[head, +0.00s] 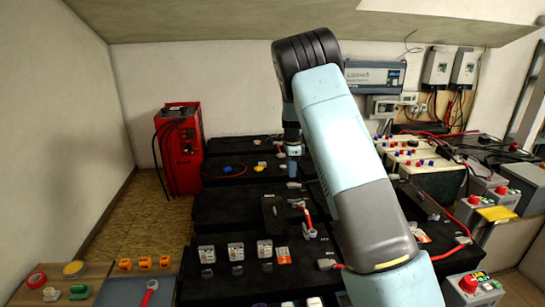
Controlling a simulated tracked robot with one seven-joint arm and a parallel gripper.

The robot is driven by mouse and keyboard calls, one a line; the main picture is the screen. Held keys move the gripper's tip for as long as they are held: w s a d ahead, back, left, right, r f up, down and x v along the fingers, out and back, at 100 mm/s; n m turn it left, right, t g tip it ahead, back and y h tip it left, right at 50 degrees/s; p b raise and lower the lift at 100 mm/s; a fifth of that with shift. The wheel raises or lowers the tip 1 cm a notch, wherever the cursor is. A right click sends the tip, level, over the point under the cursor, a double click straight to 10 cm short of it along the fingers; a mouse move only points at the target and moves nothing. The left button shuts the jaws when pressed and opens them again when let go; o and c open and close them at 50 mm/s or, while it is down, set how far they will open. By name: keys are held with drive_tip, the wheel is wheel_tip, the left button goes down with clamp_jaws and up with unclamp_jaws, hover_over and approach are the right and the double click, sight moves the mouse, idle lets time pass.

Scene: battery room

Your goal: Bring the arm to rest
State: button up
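My arm (340,160) rises from the bottom right, bends at a black joint near the top, and its wrist points down. My gripper (293,168) is at the lower end of that wrist, in front of the black batteries in the middle. It is small and dark against them, so its fingers cannot be made out. I cannot tell whether it touches anything or holds anything.
Black batteries (222,205) fill the middle. A red charger (181,145) stands at the back left. White batteries (425,165) stand at the right. Wall boxes (437,68) hang at the back right. Floor shows at left.

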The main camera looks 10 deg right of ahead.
drive_tip(key=s+d+r+n+t+y, duration=0.15)
drive_tip(key=s+r+n, duration=0.65)
drive_tip(key=s+r, duration=1.4)
drive_tip(key=s+r+n+t+h, duration=0.1)
drive_tip(key=s+r+n+t, duration=0.2)
drive_tip(key=s+n, duration=0.7)
drive_tip(key=s+t, duration=0.1)
drive_tip(key=s, duration=1.6)
drive_tip(key=shift+d+r, duration=0.2)
drive_tip(key=shift+d, duration=0.2)
drive_tip(key=shift+h, duration=0.25)
